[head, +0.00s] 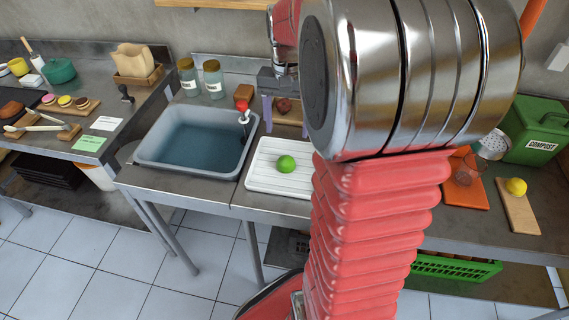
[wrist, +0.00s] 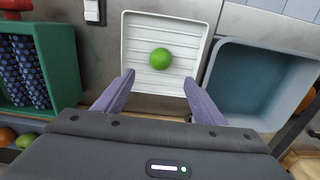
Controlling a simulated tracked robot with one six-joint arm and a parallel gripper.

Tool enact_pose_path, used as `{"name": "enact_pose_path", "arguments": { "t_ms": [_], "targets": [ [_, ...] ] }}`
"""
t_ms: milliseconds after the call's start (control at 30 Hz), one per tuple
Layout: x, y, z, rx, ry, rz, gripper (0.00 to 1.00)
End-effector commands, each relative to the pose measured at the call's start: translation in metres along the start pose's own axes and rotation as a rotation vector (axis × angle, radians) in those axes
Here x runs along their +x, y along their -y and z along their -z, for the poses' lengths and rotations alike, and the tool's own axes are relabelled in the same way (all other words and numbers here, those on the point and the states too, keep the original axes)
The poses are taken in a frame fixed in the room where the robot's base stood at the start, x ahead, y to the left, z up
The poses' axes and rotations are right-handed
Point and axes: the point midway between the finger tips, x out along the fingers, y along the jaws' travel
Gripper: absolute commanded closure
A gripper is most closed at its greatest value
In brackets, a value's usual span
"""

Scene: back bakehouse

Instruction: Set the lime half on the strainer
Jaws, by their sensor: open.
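A green lime piece (head: 286,164) lies on the white ribbed draining tray (head: 262,181); its rounded green side shows, and no cut face is visible. It also shows in the wrist view (wrist: 160,59), beyond and between my fingertips, on the tray (wrist: 140,86). My gripper (wrist: 158,78) is open and empty, its purple fingers spread wider than the lime. In the head view my gripper (head: 286,128) hangs behind the lime. A perforated metal piece (head: 492,145), which looks like the strainer, is at the right by the compost bin; my arm hides part of the counter before it.
A grey sink basin (head: 196,138) adjoins the tray on the left, with a red-handled tap (head: 243,108). At right are a green compost bin (head: 536,130), an orange board (head: 463,193) with a clear glass, and a yellow lemon (head: 516,187) on a wooden board (head: 519,212).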

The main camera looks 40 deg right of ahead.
Motion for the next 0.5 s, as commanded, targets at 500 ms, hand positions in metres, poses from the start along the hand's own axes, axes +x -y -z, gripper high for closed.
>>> {"name": "enact_pose_path", "arguments": {
  "t_ms": [500],
  "targets": [
    [0.07, 0.0, -0.001, 0.0, 0.002, -0.001, 0.36]
  ]
}}
